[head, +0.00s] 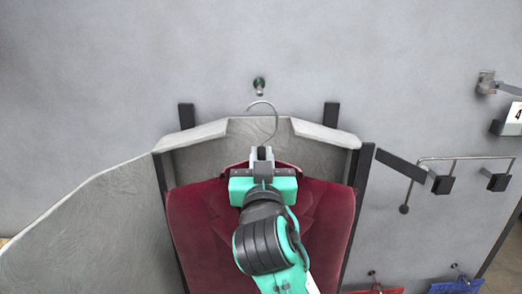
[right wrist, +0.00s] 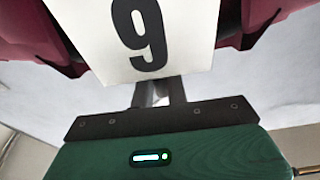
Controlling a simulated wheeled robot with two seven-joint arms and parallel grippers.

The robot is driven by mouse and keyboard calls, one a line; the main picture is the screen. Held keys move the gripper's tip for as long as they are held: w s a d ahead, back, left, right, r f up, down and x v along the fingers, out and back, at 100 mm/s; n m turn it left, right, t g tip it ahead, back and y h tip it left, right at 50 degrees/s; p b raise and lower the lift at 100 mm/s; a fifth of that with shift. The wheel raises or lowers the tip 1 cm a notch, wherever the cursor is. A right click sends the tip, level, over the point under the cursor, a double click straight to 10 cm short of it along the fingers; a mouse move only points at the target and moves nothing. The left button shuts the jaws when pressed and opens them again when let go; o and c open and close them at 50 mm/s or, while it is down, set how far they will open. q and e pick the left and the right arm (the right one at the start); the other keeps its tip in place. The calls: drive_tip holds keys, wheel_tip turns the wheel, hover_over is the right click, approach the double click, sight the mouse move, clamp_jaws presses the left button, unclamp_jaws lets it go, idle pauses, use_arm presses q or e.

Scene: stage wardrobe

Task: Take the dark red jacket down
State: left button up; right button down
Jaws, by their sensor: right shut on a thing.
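The dark red jacket (head: 205,225) hangs upright on a hanger with a curved metal hook (head: 274,118). The top of the hook shows just below the wall peg (head: 259,86) and looks clear of it. My right gripper (head: 262,153) is shut on the hanger at its neck, above the collar. My right arm covers the jacket's middle. In the right wrist view a white tag with a black 9 (right wrist: 190,35) hangs before the gripper's fingers (right wrist: 160,92), with dark red cloth (right wrist: 25,28) on both sides. My left gripper is not in view.
A grey panelled stand with dark posts (head: 361,195) surrounds the jacket, with a grey side panel (head: 90,235) at left. A metal rail with black blocks (head: 443,184) is at right. Red (head: 375,291) and blue (head: 457,286) items sit low at right.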

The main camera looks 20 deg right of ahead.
drive_tip(key=r+v, duration=0.1)
drive_tip(key=v, duration=0.6)
drive_tip(key=shift+s+r, duration=0.2)
drive_tip(key=shift+s, duration=0.2)
